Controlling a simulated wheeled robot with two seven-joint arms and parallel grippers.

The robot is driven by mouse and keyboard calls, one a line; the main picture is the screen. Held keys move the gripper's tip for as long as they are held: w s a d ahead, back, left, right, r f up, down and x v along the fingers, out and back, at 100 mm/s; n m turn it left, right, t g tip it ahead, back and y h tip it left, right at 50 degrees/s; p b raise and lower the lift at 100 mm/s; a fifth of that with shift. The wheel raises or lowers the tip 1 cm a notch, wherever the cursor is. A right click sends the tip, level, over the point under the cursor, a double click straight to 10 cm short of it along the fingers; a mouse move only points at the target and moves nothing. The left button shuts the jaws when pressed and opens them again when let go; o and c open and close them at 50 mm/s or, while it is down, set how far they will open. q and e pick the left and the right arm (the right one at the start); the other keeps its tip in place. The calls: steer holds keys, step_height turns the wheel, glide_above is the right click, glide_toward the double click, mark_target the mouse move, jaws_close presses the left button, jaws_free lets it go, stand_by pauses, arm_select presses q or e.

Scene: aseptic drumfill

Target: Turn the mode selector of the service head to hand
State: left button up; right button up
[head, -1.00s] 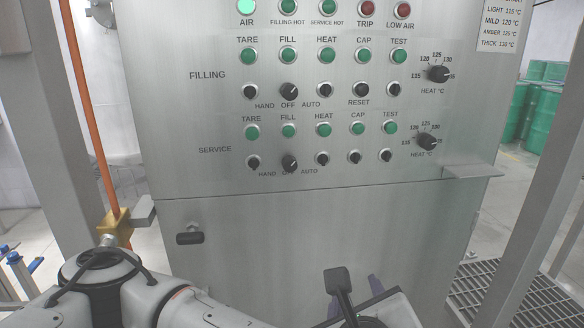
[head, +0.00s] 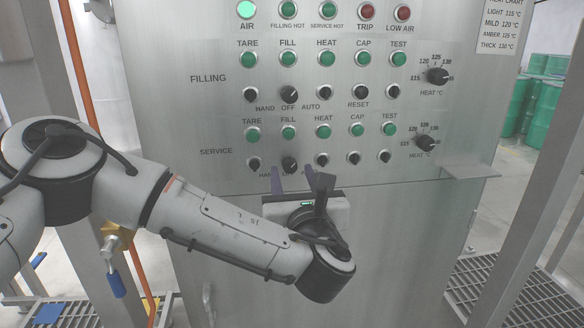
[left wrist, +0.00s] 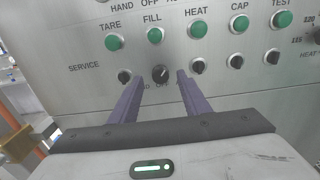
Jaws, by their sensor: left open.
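The service head's mode selector (head: 289,164) is a black knob under the green FILL lamp in the SERVICE row, with HAND, OFF and AUTO lettered below it. It also shows in the left wrist view (left wrist: 160,74), with a pale mark that seems to lean to the upper right. My left gripper (head: 293,172) is open and empty, just below the knob. In the left wrist view its two purple fingers (left wrist: 158,79) point at the panel, one on each side of the knob. I cannot tell whether they touch it. The lettering is partly hidden by the fingers.
Small black knobs (head: 322,159) stand beside the selector. A similar FILLING selector (head: 289,94) sits above. The service heat dial (head: 425,143) is to the right, over a small metal ledge (head: 470,172). Frame posts flank the cabinet (head: 400,240).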

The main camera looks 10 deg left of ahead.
mark_target(290, 165)
arm_select(q)
steer(key=shift+x, duration=1.15)
steer(key=c, duration=1)
steer(key=shift+f, duration=0.1)
steer(key=shift+c, duration=0.2)
